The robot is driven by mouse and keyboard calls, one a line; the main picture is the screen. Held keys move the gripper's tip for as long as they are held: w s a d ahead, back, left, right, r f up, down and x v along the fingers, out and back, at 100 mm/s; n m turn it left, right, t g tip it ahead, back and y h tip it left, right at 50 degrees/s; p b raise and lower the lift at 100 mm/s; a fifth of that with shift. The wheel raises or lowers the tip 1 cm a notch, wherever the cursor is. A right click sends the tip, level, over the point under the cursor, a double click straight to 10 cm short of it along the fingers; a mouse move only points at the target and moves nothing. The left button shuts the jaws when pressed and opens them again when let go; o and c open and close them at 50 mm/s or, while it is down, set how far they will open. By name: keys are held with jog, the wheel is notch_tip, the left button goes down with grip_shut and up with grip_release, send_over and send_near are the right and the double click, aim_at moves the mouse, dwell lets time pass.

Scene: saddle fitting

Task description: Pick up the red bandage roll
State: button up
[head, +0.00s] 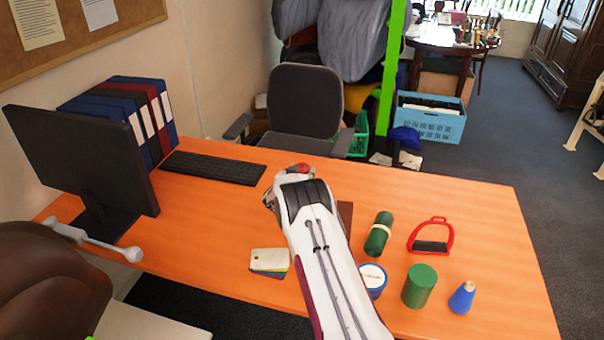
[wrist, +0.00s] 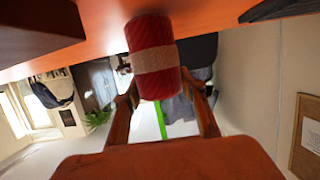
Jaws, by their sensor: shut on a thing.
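The red bandage roll (wrist: 152,38) has a pale band around its middle and fills the space between my fingers in the wrist view. My gripper (wrist: 160,88) is shut on it, one finger on each side. The orange desk surface (wrist: 100,45) shows around the roll at the top of that view; I cannot tell whether they touch. In the head view a small bit of red, likely the roll (head: 300,168), shows at the far end of my arm. My arm hides most of the roll and the fingers there.
Right of my arm are a green bandage roll (head: 379,234), red stirrup (head: 447,232), blue tin (head: 373,280), green cylinder (head: 419,287) and blue cone (head: 462,298). Cards (head: 269,261) lie left of it. A keyboard (head: 213,168) and monitor (head: 85,160) stand further left.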

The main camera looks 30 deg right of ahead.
jog(key=shift+r, duration=4.6)
